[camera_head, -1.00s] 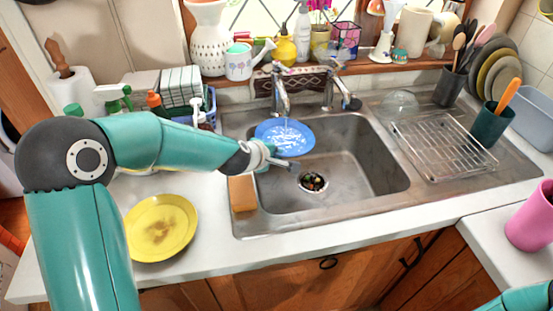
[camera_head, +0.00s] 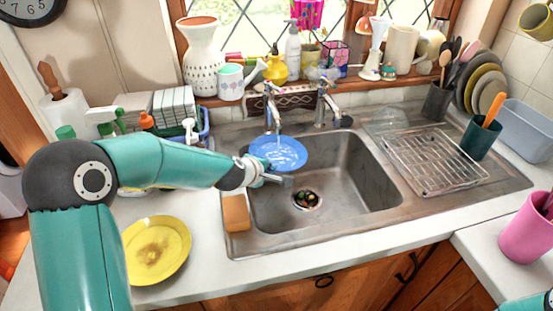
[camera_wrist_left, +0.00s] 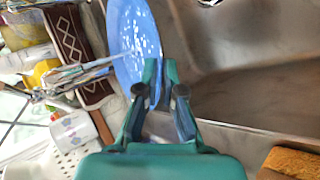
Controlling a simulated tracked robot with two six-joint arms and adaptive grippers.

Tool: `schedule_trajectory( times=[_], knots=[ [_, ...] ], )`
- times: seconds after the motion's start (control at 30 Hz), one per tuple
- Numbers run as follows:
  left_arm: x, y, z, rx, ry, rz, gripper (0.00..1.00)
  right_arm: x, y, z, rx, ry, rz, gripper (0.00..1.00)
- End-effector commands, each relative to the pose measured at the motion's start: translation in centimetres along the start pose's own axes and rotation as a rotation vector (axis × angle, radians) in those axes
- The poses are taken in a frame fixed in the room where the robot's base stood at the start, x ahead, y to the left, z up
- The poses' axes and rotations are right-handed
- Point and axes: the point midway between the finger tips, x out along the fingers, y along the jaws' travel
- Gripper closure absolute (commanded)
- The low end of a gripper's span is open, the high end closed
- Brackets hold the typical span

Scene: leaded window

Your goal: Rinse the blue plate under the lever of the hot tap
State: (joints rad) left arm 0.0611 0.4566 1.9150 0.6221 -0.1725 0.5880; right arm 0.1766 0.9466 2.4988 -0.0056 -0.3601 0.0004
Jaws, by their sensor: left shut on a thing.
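The blue plate (camera_head: 277,151) is held over the left part of the sink, tilted, below the spout of the left tap (camera_head: 272,108). Water runs from this tap onto the plate, and its upper face looks wet. My left gripper (camera_head: 270,178) is shut on the plate's near edge. In the left wrist view, the plate (camera_wrist_left: 132,38) sits at the fingers (camera_wrist_left: 160,80) and its face shows bright wet streaks. A second tap (camera_head: 322,103) stands to the right. I cannot tell by marking which is hot. My right gripper is out of view.
The sink (camera_head: 350,185) has scraps in its drain (camera_head: 307,200). A sponge (camera_head: 236,212) lies on its left rim. A stained yellow plate (camera_head: 156,249) lies on the counter. A wire rack (camera_head: 432,160) stands right; a pink cup (camera_head: 527,230) is at the far right. The sink's middle is free.

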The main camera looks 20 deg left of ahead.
Motion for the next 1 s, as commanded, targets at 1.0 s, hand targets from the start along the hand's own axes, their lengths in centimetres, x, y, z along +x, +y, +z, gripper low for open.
schedule_trajectory(
  times=[1.0],
  knots=[
    [-2.0, -1.5, 2.4, 0.001, 0.0, 0.004, 1.0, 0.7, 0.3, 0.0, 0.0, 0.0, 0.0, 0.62]
  ],
)
